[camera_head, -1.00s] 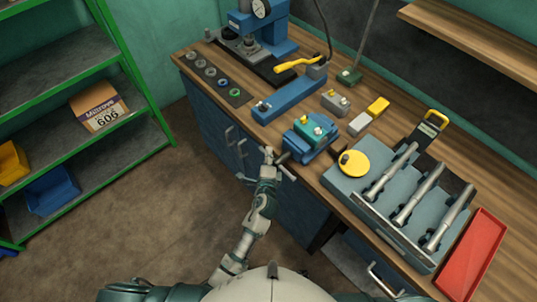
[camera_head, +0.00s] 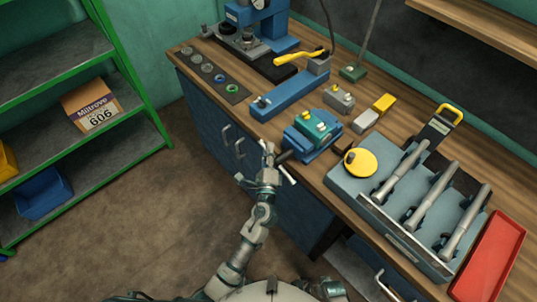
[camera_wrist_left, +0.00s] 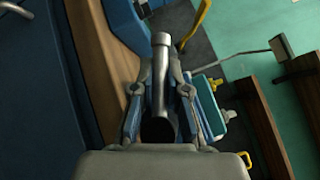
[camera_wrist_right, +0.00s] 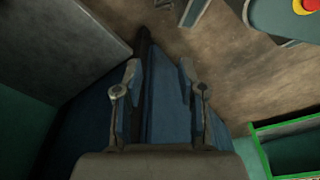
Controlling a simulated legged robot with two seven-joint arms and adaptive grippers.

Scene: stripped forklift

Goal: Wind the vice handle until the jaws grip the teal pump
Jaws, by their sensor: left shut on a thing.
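The blue vice (camera_head: 303,147) stands at the bench's front edge. The teal pump (camera_head: 318,125) sits in its top between the jaws; whether they touch it is too small to tell. The metal vice handle (camera_head: 288,174) sticks out in front of the vice, beyond the bench edge. My left gripper (camera_head: 269,158) is at the handle, in front of the vice. In the left wrist view the handle (camera_wrist_left: 161,75) lies between the closed-in fingers, and the teal pump (camera_wrist_left: 206,86) shows partly behind the right finger. My right gripper (camera_wrist_right: 160,85) is open and empty, low beside a blue surface.
Right of the vice is a grey tray (camera_head: 350,188) with several metal cylinders and a yellow disc (camera_head: 361,162). A red tray (camera_head: 492,255) lies at the right. A blue press (camera_head: 270,25) stands at the back left. The floor (camera_head: 130,210) before the bench is clear.

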